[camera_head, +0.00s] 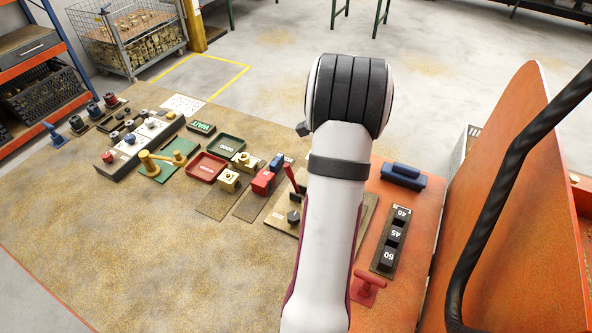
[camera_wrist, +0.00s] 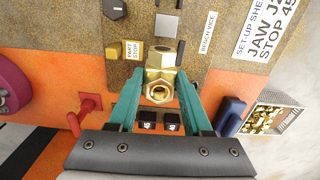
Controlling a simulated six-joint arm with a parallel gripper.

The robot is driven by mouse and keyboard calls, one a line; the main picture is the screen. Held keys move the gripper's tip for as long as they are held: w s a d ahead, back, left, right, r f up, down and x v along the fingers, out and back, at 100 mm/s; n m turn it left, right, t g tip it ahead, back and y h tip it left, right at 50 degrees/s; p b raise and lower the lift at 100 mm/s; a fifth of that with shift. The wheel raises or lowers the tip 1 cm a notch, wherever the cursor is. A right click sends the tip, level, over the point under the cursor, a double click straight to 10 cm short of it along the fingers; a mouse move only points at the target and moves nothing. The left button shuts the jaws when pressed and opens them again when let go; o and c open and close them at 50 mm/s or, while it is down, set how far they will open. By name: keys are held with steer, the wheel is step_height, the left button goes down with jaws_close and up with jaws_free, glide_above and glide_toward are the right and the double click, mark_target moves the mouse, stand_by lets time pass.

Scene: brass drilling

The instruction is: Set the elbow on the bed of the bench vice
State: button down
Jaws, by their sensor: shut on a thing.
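My gripper (camera_wrist: 162,82) shows in the wrist view with its teal fingers shut on the brass elbow (camera_wrist: 159,92). One round opening of the elbow faces the camera, and a hex-sided end points away from it. The elbow is in front of a brown plate with a "BENCH VICE" label (camera_wrist: 207,32), a grey square (camera_wrist: 167,25) and a yellow "PART STOP" block (camera_wrist: 133,50). I cannot tell the elbow's height above the plate or make out the vice bed clearly. In the head view my arm hides the gripper, the elbow and much of the plate (camera_head: 283,219).
A rack of black numbered blocks (camera_head: 390,240) stands right of my arm. A red handle (camera_head: 368,287) and a blue block (camera_head: 403,176) are near it. A red lever (camera_head: 292,180) rises left of my arm. The bench's front left is clear.

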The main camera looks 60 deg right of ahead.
steer(key=shift+s+f, duration=0.25)
steer(key=shift+d+f, duration=0.1)
steer(key=shift+f, duration=1.95)
steer(key=shift+f, duration=1.45)
steer(key=shift+c, duration=1.2)
jaws_free()
steer(key=shift+o, duration=1.2)
